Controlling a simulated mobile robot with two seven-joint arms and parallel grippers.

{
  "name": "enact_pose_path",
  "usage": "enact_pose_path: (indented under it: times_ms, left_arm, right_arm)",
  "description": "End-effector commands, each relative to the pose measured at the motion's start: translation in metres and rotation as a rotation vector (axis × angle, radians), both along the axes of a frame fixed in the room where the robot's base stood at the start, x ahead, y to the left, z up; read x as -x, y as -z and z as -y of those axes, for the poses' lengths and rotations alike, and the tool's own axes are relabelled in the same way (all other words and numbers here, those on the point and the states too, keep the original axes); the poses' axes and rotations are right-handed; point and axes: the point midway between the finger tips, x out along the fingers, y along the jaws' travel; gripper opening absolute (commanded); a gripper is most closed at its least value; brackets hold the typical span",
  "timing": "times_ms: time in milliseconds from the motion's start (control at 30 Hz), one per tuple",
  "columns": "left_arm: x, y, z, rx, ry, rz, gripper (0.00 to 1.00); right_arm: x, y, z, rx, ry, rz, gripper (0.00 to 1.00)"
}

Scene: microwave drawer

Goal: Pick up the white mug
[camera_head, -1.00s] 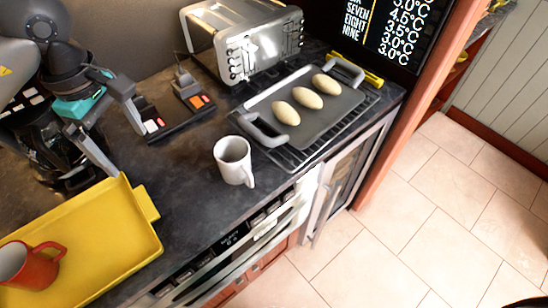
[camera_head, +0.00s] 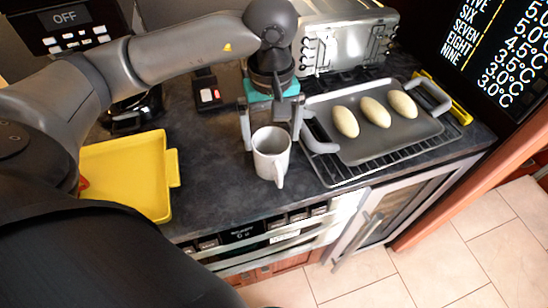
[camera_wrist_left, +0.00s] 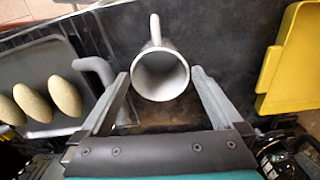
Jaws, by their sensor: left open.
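The white mug (camera_head: 271,154) stands upright on the dark counter near its front edge, its handle toward the front edge. My left gripper (camera_head: 271,138) is open just behind the mug, one finger to each side of it in the head view. In the left wrist view the mug (camera_wrist_left: 160,75) shows its open mouth, at the level of the two fingertips (camera_wrist_left: 160,73), with its handle pointing up in the picture. There are gaps between the fingers and the mug. My right gripper is not in view.
A grey tray (camera_head: 385,146) with three pale oval rolls (camera_head: 375,112) sits on a rack right of the mug. A yellow tray (camera_head: 125,170) lies left. A toaster (camera_head: 345,40) stands behind. Bare counter lies between the mug and the yellow tray.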

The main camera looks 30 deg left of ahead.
Motion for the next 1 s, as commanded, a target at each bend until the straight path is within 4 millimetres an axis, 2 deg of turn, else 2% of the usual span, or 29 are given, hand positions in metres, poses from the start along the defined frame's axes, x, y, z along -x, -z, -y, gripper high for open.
enact_pose_path:
  times_ms: [33, 267, 533, 833, 867, 1000]
  left_arm:
    - [0.001, 0.007, 0.0, 0.0, -0.001, -0.003, 1.0]
    - [0.001, 0.022, 0.001, 0.001, -0.001, -0.002, 1.0]
    - [0.003, 0.06, 0.002, 0.001, -0.002, -0.002, 1.0]
    - [0.002, 0.066, 0.002, 0.001, -0.001, 0.001, 1.0]
    - [0.002, 0.066, 0.002, 0.001, -0.001, 0.001, 0.99]
    - [0.002, 0.066, 0.002, 0.001, -0.001, 0.001, 0.83]
  right_arm:
    - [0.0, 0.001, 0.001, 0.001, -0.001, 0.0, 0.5]
    - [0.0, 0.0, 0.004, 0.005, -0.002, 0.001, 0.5]
    - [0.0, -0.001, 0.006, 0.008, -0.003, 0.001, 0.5]
    - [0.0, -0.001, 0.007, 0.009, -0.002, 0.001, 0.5]
    - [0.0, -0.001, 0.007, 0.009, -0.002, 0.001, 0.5]
    - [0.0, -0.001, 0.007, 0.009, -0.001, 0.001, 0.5]
